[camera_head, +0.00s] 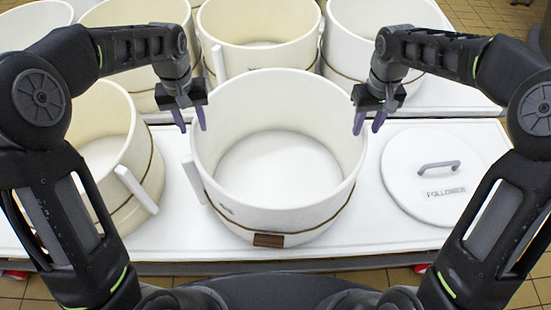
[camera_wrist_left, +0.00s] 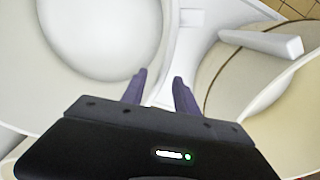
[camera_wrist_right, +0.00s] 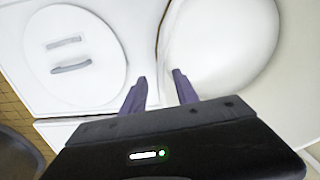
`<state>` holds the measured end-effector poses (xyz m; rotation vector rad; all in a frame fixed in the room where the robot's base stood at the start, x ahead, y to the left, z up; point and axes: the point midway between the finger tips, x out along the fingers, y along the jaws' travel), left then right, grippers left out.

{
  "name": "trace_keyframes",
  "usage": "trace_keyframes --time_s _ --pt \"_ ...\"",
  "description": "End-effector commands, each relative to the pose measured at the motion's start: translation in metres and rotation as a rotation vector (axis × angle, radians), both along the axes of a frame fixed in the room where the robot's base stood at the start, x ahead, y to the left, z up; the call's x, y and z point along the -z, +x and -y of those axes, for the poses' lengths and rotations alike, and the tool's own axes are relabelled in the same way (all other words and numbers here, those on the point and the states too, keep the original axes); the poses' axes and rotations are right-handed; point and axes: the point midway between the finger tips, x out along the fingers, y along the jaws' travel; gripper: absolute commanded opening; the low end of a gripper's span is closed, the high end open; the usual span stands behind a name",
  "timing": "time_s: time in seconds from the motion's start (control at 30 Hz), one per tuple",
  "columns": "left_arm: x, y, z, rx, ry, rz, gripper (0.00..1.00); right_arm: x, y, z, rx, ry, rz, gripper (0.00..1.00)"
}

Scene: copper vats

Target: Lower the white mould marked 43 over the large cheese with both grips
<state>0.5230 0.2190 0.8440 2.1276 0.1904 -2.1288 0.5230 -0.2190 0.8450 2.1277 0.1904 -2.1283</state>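A white round mould with a dark band (camera_head: 275,215) stands upright on the white table in the middle of the head view. A brown tag is on its front; I cannot read a number 43. A white round surface (camera_head: 280,170) shows inside; I cannot tell whether it is the large cheese or the tabletop. My left gripper (camera_head: 190,120) is open at the mould's left rim, and its fingers (camera_wrist_left: 160,90) show apart in the left wrist view. My right gripper (camera_head: 368,122) is open at the right rim, fingers (camera_wrist_right: 160,92) apart. I cannot tell whether either touches the wall.
A round white lid marked FOLLOWER (camera_head: 430,190) with a grey handle lies to the right. A cream mould (camera_head: 115,160) stands close on the left. Several more moulds, including one behind the middle (camera_head: 258,55), stand at the back. The table's front edge is clear.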

Motion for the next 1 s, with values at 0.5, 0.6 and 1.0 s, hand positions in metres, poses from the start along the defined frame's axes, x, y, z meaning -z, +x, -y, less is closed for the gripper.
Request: trace_keyframes --time_s 0.5,0.6,1.0 --pt "0.007 0.0 0.0 0.0 0.0 -0.001 0.36 0.008 0.0 0.0 0.0 0.0 -0.002 0.36" --pt "0.017 0.0 0.0 0.0 0.001 -0.002 0.36 0.017 0.0 0.0 0.001 0.0 -0.002 0.36" --pt "0.07 0.0 0.0 -0.001 0.0 -0.002 0.36 0.07 0.0 0.0 0.0 0.0 -0.002 0.36"
